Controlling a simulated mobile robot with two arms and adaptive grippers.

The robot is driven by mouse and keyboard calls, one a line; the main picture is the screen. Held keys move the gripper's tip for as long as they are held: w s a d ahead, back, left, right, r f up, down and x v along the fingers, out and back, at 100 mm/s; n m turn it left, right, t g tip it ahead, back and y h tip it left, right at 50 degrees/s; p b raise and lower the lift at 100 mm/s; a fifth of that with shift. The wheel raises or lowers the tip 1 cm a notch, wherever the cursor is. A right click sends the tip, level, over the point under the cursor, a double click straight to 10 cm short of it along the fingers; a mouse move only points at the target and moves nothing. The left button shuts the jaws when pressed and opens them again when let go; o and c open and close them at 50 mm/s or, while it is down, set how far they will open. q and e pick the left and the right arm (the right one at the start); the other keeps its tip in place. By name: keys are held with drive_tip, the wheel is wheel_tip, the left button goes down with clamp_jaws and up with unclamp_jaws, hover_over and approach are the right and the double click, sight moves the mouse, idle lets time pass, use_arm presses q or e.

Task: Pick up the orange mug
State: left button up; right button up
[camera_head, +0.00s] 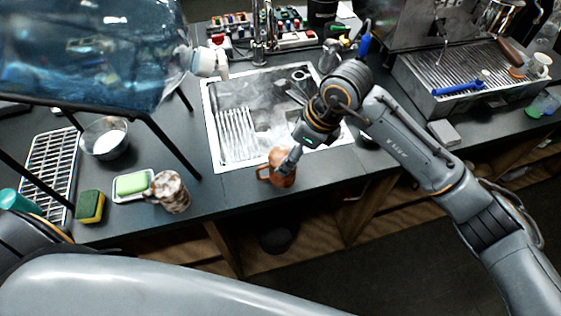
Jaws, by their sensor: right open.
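The orange mug (281,172) stands on the dark counter at the front edge of the sink, with its handle towards the left. My right gripper (291,158) reaches down from the upper right to the mug. Its fingers are at the mug's rim and overlap it in the picture; I cannot tell whether they touch it. The right gripper is open, and one finger hides part of the mug's upper right side. My left gripper is not in view.
The sink (215,115) lies behind the mug. A brown-and-white mug (170,192), a green soap on a dish (131,184) and a sponge (90,206) stand at left. An espresso machine (440,95) is at right. The counter's front edge is close to the mug.

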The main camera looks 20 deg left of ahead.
sight(283, 156)
drive_tip(key=p+x, duration=0.2)
drive_tip(key=x, duration=0.1)
drive_tip(key=shift+w+a+f, duration=0.1)
drive_tip(key=shift+a+f, duration=0.15)
drive_tip(key=shift+a, duration=0.05)
drive_tip(key=shift+a+f, duration=0.2)
drive_tip(key=shift+f, duration=0.2)
drive_tip(key=c, duration=1.2)
